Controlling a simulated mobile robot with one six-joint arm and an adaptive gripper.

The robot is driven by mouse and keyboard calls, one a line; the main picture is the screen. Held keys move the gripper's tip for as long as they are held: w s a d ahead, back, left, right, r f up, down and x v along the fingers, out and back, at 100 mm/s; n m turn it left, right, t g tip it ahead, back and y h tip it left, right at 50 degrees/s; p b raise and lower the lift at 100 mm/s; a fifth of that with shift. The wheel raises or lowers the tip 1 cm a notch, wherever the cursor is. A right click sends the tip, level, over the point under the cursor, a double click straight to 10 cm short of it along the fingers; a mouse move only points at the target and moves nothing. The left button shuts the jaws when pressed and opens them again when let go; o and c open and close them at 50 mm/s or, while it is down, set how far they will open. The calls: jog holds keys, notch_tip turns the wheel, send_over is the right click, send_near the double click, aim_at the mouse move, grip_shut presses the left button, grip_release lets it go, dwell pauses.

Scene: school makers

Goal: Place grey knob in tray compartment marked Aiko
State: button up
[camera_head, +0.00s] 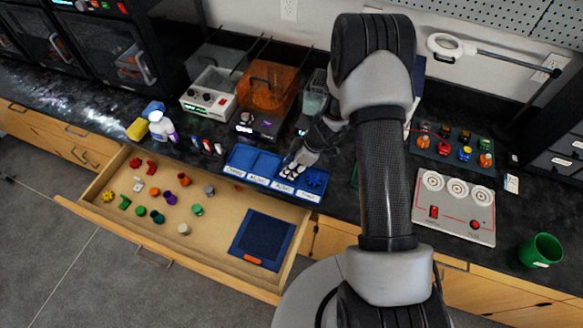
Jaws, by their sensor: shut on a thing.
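The blue tray (232,158) stands on the dark counter above the open drawer. It has several compartments in a row, each with a white label along its front edge. The labels are too small to read surely. My gripper (293,170) is low over the third compartment from the left, fingers pointing down. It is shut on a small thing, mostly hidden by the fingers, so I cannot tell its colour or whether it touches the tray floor. A small grey piece (209,190) is in the drawer.
The open wooden drawer (115,226) holds several coloured knobs and a dark blue mat (263,238). Orange (268,88) and clear-topped machines stand behind the tray. A white control panel (453,205) and a green cup (541,250) are to the right.

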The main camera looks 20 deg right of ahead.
jog(key=shift+f+b, duration=0.3)
jog(key=shift+b, duration=0.05)
jog(key=o, duration=0.5)
jog(key=shift+c, duration=0.2)
jog(key=shift+r, duration=0.1)
